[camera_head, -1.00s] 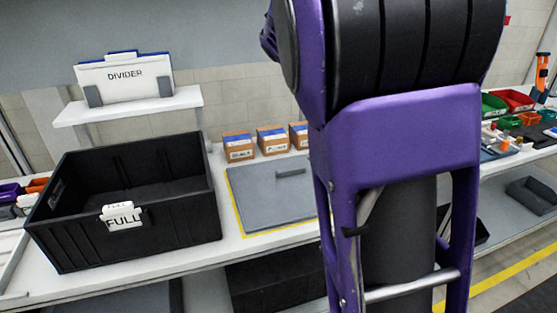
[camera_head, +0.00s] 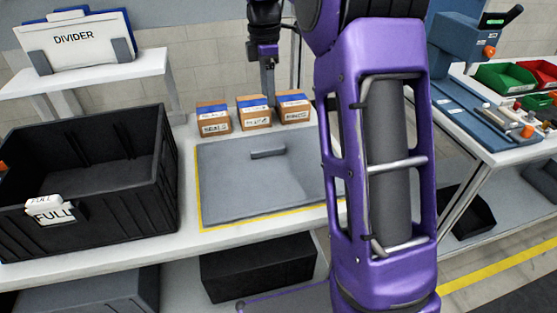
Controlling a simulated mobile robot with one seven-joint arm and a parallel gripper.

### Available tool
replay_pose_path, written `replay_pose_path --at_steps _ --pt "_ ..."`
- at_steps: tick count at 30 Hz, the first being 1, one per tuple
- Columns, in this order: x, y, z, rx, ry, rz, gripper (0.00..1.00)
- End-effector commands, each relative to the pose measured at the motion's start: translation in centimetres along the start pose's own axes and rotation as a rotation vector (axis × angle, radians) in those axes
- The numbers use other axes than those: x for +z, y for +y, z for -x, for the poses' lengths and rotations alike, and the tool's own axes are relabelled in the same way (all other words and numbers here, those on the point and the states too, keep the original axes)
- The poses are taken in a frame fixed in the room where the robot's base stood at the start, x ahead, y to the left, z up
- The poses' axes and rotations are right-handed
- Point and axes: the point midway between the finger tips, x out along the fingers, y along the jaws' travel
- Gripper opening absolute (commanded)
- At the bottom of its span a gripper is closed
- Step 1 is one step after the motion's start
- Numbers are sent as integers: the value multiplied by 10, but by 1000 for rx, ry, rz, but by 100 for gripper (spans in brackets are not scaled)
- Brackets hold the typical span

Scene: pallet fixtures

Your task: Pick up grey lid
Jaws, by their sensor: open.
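The grey lid (camera_head: 230,185) lies flat on the white bench inside a yellow outline. It has a raised dark handle (camera_head: 268,152) near its far side. My gripper (camera_head: 268,88) hangs pointing down behind and above the lid, over the row of small boxes. It is open, seen edge-on and small, and apart from the lid, with nothing visible in it. My purple arm hides the right end of the lid.
A black crate (camera_head: 150,213) with a FULL tag (camera_head: 52,212) stands left of the lid. Several small cardboard boxes (camera_head: 214,120) line the bench behind it. A divider board (camera_head: 78,45) stands on a raised shelf (camera_head: 105,76). Another bench with coloured bins (camera_head: 505,78) is at right.

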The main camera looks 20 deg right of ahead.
Motion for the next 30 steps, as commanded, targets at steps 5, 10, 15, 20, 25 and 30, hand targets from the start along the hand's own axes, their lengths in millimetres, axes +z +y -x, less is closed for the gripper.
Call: replay_pose_path --at_steps 5,10,15,20,25,30 --pt "-5 2 -5 -3 29 -2 60" --pt "-7 1 -35 -7 30 -2 60" --pt "-8 1 -73 -6 29 -2 60" --pt "-9 1 -104 -6 28 -2 60" --pt "-10 2 -120 -3 28 -1 60" --pt "-11 2 -128 -3 28 -1 60"
